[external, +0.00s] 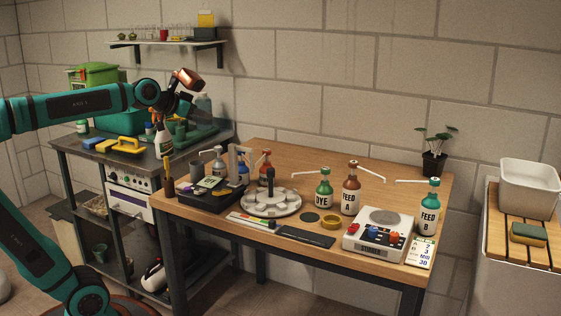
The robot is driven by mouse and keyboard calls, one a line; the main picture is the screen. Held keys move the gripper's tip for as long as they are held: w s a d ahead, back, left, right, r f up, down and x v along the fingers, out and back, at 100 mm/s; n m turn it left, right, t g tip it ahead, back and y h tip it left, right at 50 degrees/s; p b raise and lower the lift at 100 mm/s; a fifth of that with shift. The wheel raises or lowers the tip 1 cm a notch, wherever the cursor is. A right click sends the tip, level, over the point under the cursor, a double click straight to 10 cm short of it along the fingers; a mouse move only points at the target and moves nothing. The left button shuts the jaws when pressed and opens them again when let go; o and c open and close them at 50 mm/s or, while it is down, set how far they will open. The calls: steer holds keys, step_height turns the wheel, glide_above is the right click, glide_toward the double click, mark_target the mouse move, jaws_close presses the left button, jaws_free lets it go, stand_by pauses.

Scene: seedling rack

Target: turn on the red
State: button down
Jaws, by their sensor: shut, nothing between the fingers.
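A white stirrer box (352,241) with a round grey top plate stands at the front right of the wooden table. Its front face carries small red and blue controls, among them a red one (394,238) towards the right. Their exact shape and setting are too small to tell. My gripper (187,88) is raised in the air at the upper left, above the dark side bench and far from the stirrer. It is shut and empty.
A round grey carousel (271,204) and a black tray (205,200) fill the table's left. A potted seedling (435,158) stands at the back corner.

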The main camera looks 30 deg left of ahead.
steer(key=w+d+f+m+g+h, duration=0.1)
steer(key=d+f+m+g, duration=0.15)
steer(key=d, duration=0.85)
steer(key=w+d+f+m+g+h, duration=0.1)
steer(key=d+m+g+h, duration=0.2)
steer(key=d, duration=0.9)
steer(key=s+d+f+m+g, duration=0.1)
steer(key=s+d+g, duration=0.1)
steer(key=d, duration=0.5)
steer(key=s+d+f+m+g, duration=0.2)
steer(key=s+d+g, duration=0.1)
steer(key=d, duration=0.4)
steer(key=s+d+f+m+g+y, duration=0.1)
steer(key=s+d+m+g, duration=0.1)
steer(key=d, duration=0.5)
steer(key=shift+s+f, duration=0.25)
steer(key=shift+s, duration=0.15)
steer(key=shift+d+f+m, duration=0.1)
steer(key=shift+m, duration=0.15)
glide_above(354, 228)
steer(key=w+a, duration=0.1)
steer(key=a, duration=0.1)
step_height(354, 228, down, 7)
steer(key=shift+f, duration=0.15)
steer(key=shift+s+a+f, duration=0.15)
steer(key=shift+a+f, duration=0.05)
steer(key=shift+f, duration=0.85)
steer(key=shift+s+f, duration=0.1)
steer(key=shift+f, duration=0.6)
